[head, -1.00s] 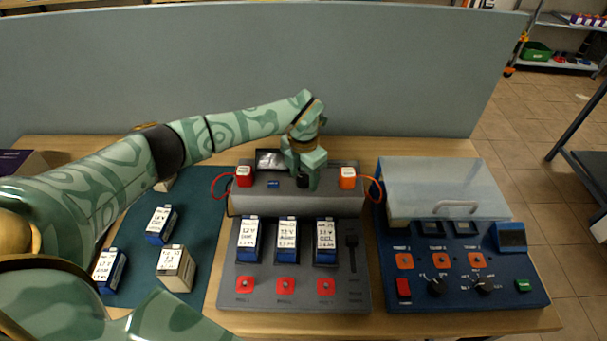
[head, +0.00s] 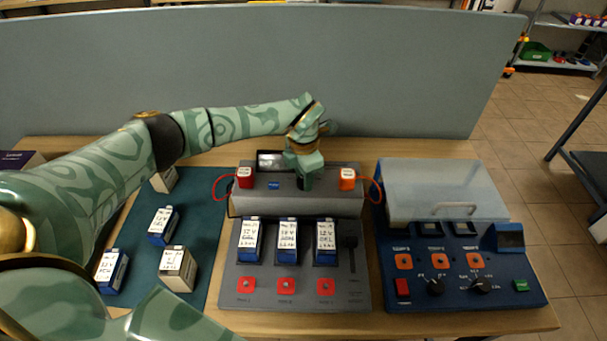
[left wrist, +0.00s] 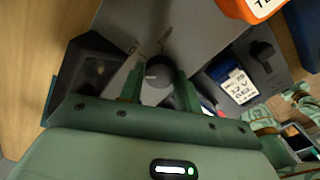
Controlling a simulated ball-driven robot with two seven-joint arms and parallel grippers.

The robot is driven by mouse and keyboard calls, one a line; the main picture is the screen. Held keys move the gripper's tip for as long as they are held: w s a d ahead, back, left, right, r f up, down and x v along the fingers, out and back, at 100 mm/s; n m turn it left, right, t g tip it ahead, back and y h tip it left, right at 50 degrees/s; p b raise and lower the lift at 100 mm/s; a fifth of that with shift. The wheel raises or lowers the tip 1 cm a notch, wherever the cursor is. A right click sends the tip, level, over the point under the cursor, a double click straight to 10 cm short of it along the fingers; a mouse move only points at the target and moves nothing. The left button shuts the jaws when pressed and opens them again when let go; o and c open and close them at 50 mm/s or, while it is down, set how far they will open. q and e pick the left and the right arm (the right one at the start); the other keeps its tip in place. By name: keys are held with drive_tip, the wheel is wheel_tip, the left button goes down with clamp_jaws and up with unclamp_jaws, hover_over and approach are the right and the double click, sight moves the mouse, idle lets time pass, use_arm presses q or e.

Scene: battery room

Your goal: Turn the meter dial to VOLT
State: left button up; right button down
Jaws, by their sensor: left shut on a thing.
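The meter is the raised grey upper part (head: 330,203) of the grey console in the head view, with a small dark screen (head: 270,160). Its dark round dial (head: 302,184) is mostly hidden under my left gripper (head: 305,175), which points down from above. In the left wrist view the dial (left wrist: 158,72) shows a light pointer mark and sits between the two green fingers of my left gripper (left wrist: 159,84). The left gripper is shut on the dial. The lettering around the dial, VOLT included, cannot be read. My right gripper is not in view.
Several batteries stand in the console's front and on the teal mat (head: 205,225). A blue unit with a clear lid (head: 440,190) stands right; a grey partition (head: 400,80) rises behind.

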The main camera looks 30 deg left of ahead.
use_arm(q)
drive_tip(key=m, duration=0.3)
drive_tip(key=shift+w+r+m, duration=0.1)
drive_tip(key=shift+m, duration=0.3)
drive_tip(key=shift+m+p, duration=0.35)
drive_tip(key=shift+m, duration=1.45)
drive_tip(key=o, duration=1)
drive_tip(key=shift+c, duration=0.2)
wheel_tip(320, 180, up, 16)
drive_tip(key=p, duration=0.1)
drive_tip(key=shift+r, duration=0.15)
